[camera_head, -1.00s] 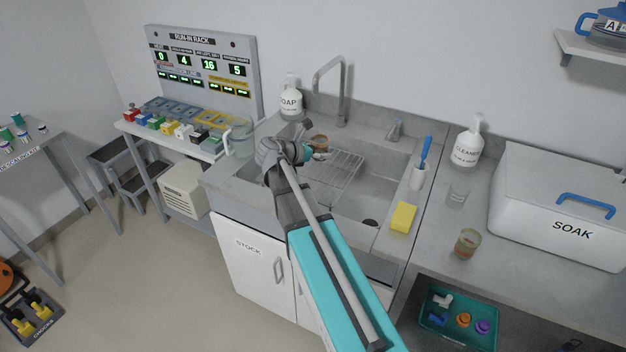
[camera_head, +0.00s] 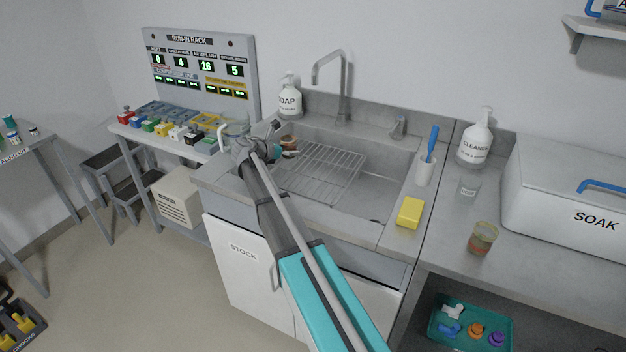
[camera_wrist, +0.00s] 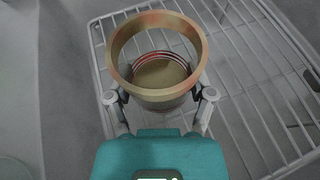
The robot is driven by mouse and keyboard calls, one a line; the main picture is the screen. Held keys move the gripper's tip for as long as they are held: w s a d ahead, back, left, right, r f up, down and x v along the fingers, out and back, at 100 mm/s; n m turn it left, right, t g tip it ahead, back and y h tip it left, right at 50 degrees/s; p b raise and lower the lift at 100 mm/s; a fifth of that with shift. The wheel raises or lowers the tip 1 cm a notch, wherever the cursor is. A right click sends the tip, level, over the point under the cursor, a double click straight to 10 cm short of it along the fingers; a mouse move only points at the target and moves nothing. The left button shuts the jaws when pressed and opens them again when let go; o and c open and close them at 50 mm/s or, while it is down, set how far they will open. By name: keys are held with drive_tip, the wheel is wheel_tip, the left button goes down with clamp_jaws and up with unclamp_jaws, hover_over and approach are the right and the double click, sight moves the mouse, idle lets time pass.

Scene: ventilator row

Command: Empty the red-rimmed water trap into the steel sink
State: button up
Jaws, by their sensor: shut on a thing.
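My gripper (camera_wrist: 160,98) is shut on a round cup-like trap (camera_wrist: 157,92), with one finger on each side of it. Its wide rim is tan with reddish patches, and red rings show inside. The wrist view looks down into its open mouth; whether water is inside I cannot tell. In the head view the held trap (camera_head: 289,142) is small and partly hidden by my gripper (camera_head: 280,151), near the left end of the steel sink (camera_head: 385,190). The wire rack (camera_head: 322,172) in the sink lies below and right of it, and fills much of the wrist view (camera_wrist: 255,70).
A tall faucet (camera_head: 345,85) and a soap bottle (camera_head: 289,101) stand behind the sink. A yellow sponge (camera_head: 410,213) and a cup with a blue brush (camera_head: 425,171) are on its right edge. Another amber-rimmed cup (camera_head: 482,239) stands on the right counter. The basin's right part is clear.

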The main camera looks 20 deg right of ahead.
drive_tip(key=shift+w+a+f+b, duration=0.2)
drive_tip(key=shift+w+f, duration=0.15)
drive_tip(key=shift+w, duration=0.2)
drive_tip(key=shift+w+a+f+b, duration=0.1)
drive_tip(key=shift+w+f+b, duration=0.1)
drive_tip(key=shift+w+f, duration=0.25)
drive_tip(key=shift+r, duration=0.15)
drive_tip(key=shift+s+d+r+m+t+y+p, duration=0.15)
drive_tip(key=shift+s+d+r+m+t+p, duration=0.2)
drive_tip(key=shift+s+m, duration=0.25)
drive_tip(key=shift+s+d+r+m+t+y+p, duration=0.15)
drive_tip(key=shift+s+r+m+t+p, duration=0.1)
drive_tip(key=shift+s+m+t+p, duration=0.3)
drive_tip(key=shift+s+d+f+m+t+y+b, duration=0.3)
drive_tip(key=shift+s+f+m+t+b, duration=0.15)
drive_tip(key=shift+m+b, duration=0.25)
drive_tip(key=shift+s+d+r+m+t, duration=0.25)
drive_tip(key=shift+s+r+m+t, duration=0.15)
drive_tip(key=shift+s+m, duration=0.2)
drive_tip(key=shift+f, duration=0.25)
drive_tip(key=shift+w+f+m+t+b, duration=0.1)
drive_tip(key=shift+m+t+b, duration=0.2)
drive_tip(key=shift+m, duration=0.15)
drive_tip(key=shift+f, duration=0.1)
